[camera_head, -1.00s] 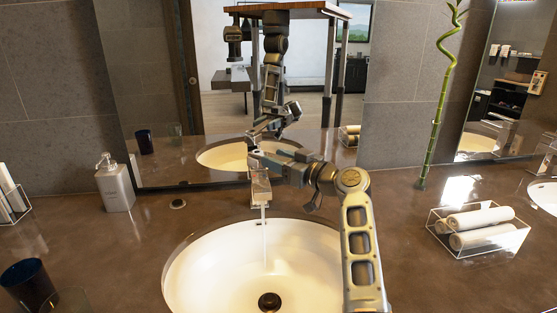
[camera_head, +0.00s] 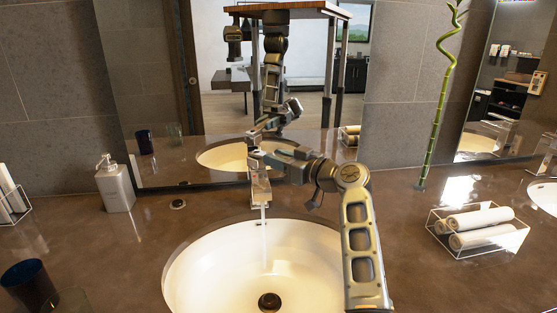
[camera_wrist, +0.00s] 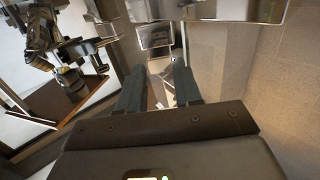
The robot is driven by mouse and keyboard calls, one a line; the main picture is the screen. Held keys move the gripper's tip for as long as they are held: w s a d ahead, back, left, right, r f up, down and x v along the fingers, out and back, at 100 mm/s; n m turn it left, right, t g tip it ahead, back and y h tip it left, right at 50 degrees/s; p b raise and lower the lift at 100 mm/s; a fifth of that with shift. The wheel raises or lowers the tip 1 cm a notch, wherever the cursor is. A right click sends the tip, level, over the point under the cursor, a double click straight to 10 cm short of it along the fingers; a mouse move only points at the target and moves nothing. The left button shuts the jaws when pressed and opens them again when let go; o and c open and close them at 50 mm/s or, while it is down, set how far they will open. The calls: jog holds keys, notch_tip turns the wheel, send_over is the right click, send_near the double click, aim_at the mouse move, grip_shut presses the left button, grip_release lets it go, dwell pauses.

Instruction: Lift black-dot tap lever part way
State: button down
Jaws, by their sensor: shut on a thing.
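The chrome tap (camera_head: 260,190) stands at the back rim of the white basin (camera_head: 190,275). A thin stream of water (camera_head: 264,235) falls from its spout towards the drain. My gripper (camera_head: 258,160) is at the top of the tap, coming from the right, and is shut on the tap lever. The gripper largely hides the lever in the head view. In the wrist view, my gripper's two dark fingers (camera_wrist: 158,84) stand either side of the narrow lever (camera_wrist: 165,70), near the shiny tap body (camera_wrist: 205,9). I cannot make out a black dot.
A soap dispenser (camera_head: 115,184) stands left of the basin, with a dark blue cup (camera_head: 29,285) at the front left. A clear tray of rolled towels (camera_head: 480,218) and a bamboo stalk (camera_head: 436,115) are to the right. The mirror (camera_head: 225,110) is close behind the tap.

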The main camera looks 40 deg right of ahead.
jog(key=c, duration=0.8)
grip_release()
jog(key=shift+o, duration=0.2)
jog(key=s+b, duration=0.1)
jog(key=s, duration=0.6)
jog(key=shift+s+d+r+b, duration=0.25)
jog(key=shift+s+d+b, duration=0.05)
jog(key=shift+s+d, duration=0.1)
